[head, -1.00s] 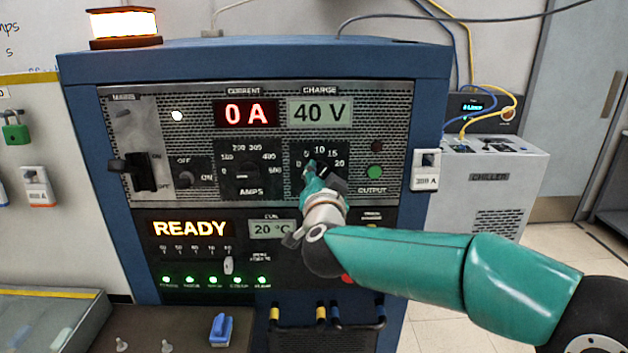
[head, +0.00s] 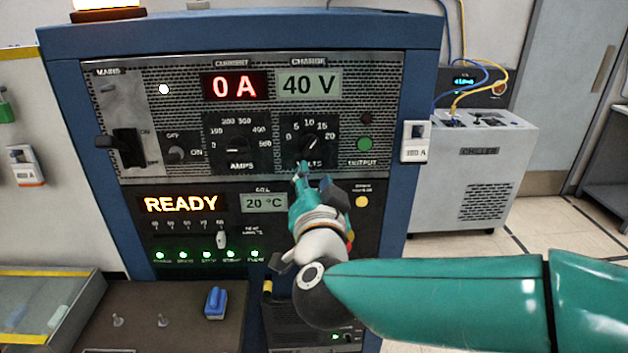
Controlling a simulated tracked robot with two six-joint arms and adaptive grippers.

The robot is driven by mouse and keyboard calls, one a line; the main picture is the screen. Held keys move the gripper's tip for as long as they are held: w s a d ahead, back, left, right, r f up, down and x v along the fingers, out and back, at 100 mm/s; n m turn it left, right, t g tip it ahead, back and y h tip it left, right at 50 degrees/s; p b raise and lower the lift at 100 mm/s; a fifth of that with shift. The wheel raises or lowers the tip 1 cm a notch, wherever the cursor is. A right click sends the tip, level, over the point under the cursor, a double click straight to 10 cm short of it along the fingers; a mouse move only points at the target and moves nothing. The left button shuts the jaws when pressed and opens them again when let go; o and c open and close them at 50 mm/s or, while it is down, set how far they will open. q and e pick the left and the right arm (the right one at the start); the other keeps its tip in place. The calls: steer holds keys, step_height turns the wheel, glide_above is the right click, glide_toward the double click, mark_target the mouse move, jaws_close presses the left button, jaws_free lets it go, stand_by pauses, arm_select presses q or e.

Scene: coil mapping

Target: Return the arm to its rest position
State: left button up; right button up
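My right gripper (head: 312,182) is in front of the blue power cabinet (head: 75,150), just below the VOLTS knob (head: 312,147). Its teal arm comes in from the lower right. The wrist hides part of the lower panel. I see no thing held in it, but its fingers are seen from behind, so their opening is unclear. The VOLTS knob's pointer tilts to the upper right. The charge display (head: 309,85) reads 40 V and the current display (head: 235,87) reads 0 A. My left gripper is not in view.
A READY display (head: 181,204) is lit above a row of green lamps. A bench with a blue switch (head: 215,303) lies at the lower left. A grey chiller (head: 478,175) stands at the right. Open floor shows beyond my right arm.

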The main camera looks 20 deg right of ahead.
steer(key=shift+d, duration=0.1)
steer(key=w+d+f+n+g+h, duration=0.1)
steer(key=w+d+f+g, duration=0.15)
steer(key=f, duration=0.65)
steer(key=w+d+f+g, duration=0.1)
steer(key=d+f, duration=0.3)
steer(key=f, duration=0.5)
step_height(320, 180, down, 18)
steer(key=s+f+n+g+y, duration=0.1)
steer(key=s+n+g+y, duration=0.1)
steer(key=s+n+g, duration=0.15)
steer(key=s+a+f+n+g+y, duration=0.1)
steer(key=s+a+f+g+y, duration=0.1)
steer(key=s+f, duration=0.4)
steer(key=s+a+f+n+g+y, duration=0.1)
steer(key=s+a+f+g+y, duration=0.2)
steer(key=f, duration=0.6)
steer(key=s+a+f+n+g+y, duration=0.1)
steer(key=s+a+g, duration=0.1)
steer(key=s, duration=0.5)
steer(key=s+a+f+g+y, duration=0.2)
steer(key=s+a, duration=0.2)
steer(key=s, duration=0.4)
steer(key=shift+s+a+f+n+g, duration=0.15)
steer(key=shift+a+f+n+g, duration=0.05)
steer(key=shift+a+n+g, duration=0.2)
